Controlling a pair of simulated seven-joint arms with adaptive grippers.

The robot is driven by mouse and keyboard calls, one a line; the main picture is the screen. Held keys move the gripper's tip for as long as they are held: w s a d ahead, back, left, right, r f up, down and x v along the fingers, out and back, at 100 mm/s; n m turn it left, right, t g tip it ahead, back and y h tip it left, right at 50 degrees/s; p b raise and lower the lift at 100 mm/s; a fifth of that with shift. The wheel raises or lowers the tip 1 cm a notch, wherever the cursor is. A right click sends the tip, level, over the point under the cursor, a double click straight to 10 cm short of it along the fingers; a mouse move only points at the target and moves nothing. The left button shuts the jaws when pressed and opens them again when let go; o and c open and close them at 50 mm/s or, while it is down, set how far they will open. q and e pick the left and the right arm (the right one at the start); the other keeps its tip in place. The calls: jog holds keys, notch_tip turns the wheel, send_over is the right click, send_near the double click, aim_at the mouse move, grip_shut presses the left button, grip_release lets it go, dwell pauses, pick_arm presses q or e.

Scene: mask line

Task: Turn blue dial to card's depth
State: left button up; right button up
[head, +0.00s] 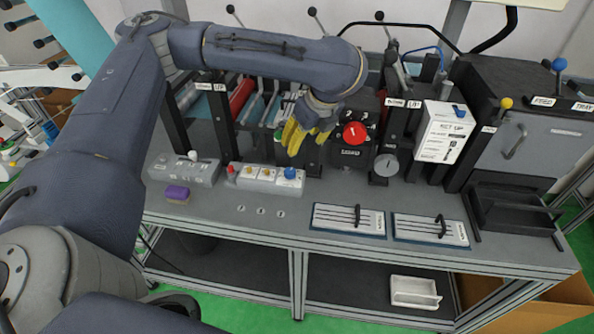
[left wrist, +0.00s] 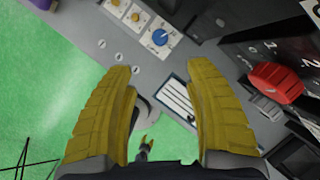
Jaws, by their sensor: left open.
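The blue dial (head: 291,174) sits at the right end of a light grey control box on the bench. It also shows in the left wrist view (left wrist: 160,37), beyond my fingers and near the top. The white card (head: 445,132) headed "ACT UP" stands upright at the back right; its small writing is too fine to read. My left gripper (head: 306,138), with yellow fingers, is above and behind the dial, apart from it. In the left wrist view the fingers (left wrist: 166,110) are spread with nothing between them.
A large red knob (head: 355,133) on a black box is close to the right of my left gripper. A round gauge (head: 386,165) and upright levers stand further right. Two slider panels (head: 349,219) lie along the front. A purple block (head: 177,193) lies at left.

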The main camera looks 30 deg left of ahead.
aim_at(290, 170)
pick_arm(q)
jog(key=x, duration=1.7)
jog(key=shift+w+f, duration=0.1)
jog(key=shift+f, duration=0.05)
jog(key=shift+o, duration=0.2)
grip_shut()
